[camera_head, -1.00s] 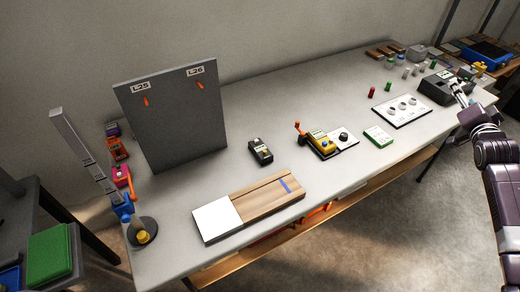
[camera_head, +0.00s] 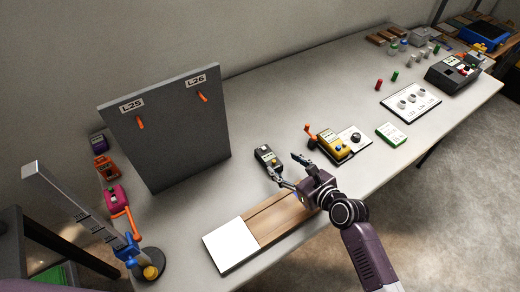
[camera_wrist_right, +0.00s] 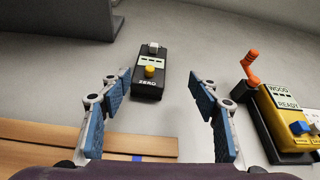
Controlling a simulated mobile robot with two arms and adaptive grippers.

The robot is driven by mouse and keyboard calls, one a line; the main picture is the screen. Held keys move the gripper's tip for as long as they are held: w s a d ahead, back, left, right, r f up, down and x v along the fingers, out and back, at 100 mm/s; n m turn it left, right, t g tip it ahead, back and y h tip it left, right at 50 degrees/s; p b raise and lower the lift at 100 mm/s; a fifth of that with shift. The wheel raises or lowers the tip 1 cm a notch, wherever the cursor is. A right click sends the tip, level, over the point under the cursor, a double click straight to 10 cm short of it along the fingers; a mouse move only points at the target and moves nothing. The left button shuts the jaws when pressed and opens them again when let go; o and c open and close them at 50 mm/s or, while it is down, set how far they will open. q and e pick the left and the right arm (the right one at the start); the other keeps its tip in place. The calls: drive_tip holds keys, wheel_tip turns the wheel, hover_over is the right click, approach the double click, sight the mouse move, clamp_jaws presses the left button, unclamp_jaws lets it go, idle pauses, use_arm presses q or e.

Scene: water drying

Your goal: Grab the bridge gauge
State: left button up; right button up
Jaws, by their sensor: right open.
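A small black device (camera_head: 267,157) with a grey top piece, a pale display and a yellow button lies on the grey table; it seems to be the bridge gauge. In the right wrist view the device (camera_wrist_right: 150,82) carries the word ZERO and lies ahead, between the lines of the fingers. My right gripper (camera_head: 287,168) is open and empty, just on the near side of the device and apart from it. Its two blue-padded fingers also show in the wrist view (camera_wrist_right: 160,88). My left gripper is out of view.
A yellow meter (camera_head: 331,145) with an orange lever stands close to the right. A wooden board (camera_head: 279,218) with a white end lies below my gripper. A grey upright panel (camera_head: 180,135) stands left. Table space behind the device is clear.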

sight(275, 163)
drive_tip(key=shift+s+a+m, duration=0.3)
drive_tip(key=shift+s+a, duration=0.1)
drive_tip(key=shift+a, duration=0.2)
drive_tip(key=shift+a+y, duration=0.25)
drive_tip(key=shift+y, duration=0.05)
drive_tip(key=x, duration=0.2)
drive_tip(key=shift+w+a+f, duration=0.1)
drive_tip(key=shift+w+f, duration=0.15)
drive_tip(key=shift+w, duration=0.1)
drive_tip(key=x, duration=0.3)
drive_tip(key=shift+w+f+b, duration=0.1)
drive_tip(key=shift+w+b, duration=0.1)
drive_tip(key=shift+b, duration=0.1)
drive_tip(key=shift+w+a+f, duration=0.1)
drive_tip(key=shift+w+f, duration=0.05)
drive_tip(key=shift+w, duration=0.15)
drive_tip(key=shift+w+a+f, duration=0.1)
drive_tip(key=shift+w+a, duration=0.05)
drive_tip(key=c, duration=1.1)
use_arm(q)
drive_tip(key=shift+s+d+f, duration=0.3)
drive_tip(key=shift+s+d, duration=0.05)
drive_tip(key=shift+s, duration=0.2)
use_arm(e)
drive_tip(key=c, duration=0.3)
